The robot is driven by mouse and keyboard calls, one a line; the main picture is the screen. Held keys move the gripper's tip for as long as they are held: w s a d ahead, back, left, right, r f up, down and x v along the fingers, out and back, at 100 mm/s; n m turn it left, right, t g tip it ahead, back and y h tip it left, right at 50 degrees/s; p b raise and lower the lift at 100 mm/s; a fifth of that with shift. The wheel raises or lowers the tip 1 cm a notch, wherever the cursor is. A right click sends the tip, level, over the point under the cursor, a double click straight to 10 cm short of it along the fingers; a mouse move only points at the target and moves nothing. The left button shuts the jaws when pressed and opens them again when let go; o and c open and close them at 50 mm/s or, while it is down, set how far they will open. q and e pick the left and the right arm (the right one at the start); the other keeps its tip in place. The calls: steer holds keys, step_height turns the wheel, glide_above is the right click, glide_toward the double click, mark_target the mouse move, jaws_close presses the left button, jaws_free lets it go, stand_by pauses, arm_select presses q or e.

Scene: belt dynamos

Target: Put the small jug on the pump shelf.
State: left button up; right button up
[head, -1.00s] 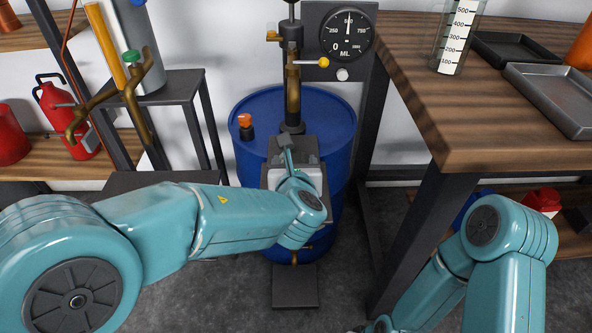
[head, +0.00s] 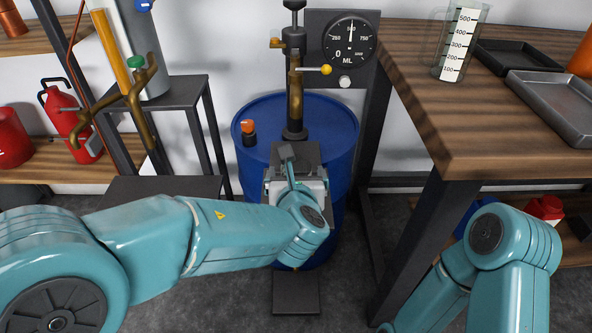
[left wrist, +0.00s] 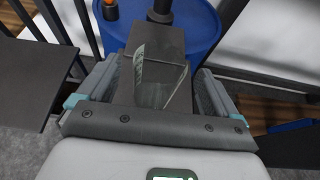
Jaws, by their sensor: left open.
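A clear small jug (left wrist: 162,78) with a pale scale on its left side shows in the left wrist view. It is between the fingers of my left gripper (left wrist: 157,88), which is open, with a finger on each side. The dark pump shelf (left wrist: 157,40) lies under or just behind the jug; I cannot tell whether the jug's base rests on it. In the head view the shelf (head: 309,153) is at the foot of the brass pump (head: 295,95), and my left gripper (head: 291,171) reaches up to it. My right gripper is out of view.
A blue drum (head: 340,125) stands behind the shelf, with a round ML dial (head: 349,40) above. A wooden bench (head: 440,110) at the right holds a larger measuring jug (head: 461,43) and dark trays (head: 555,100). A dark stand (head: 180,90) is at the left.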

arm_select(q)
steer(key=p+v, duration=0.2)
steer(key=v, duration=0.7)
steer(key=s+a+f+m+g+h, duration=0.1)
steer(key=s+a+f+m+g, duration=0.3)
steer(key=f+m, duration=0.7)
steer(key=s+a+f+m+g+h, duration=0.1)
steer(key=s+a+f+m+g, duration=0.3)
steer(key=s+f+m, duration=0.4)
steer(key=s+a+f+m+g+h, duration=0.2)
steer(key=s+a+f+m+g, duration=0.2)
steer(key=f+m, duration=1)
step_height(320, 180, down, 5)
steer(key=s+g, duration=0.1)
steer(key=s, duration=0.1)
steer(key=shift+s+a+r+m, duration=0.2)
steer(key=shift+s+a+m, duration=0.1)
steer(key=shift+m, duration=0.1)
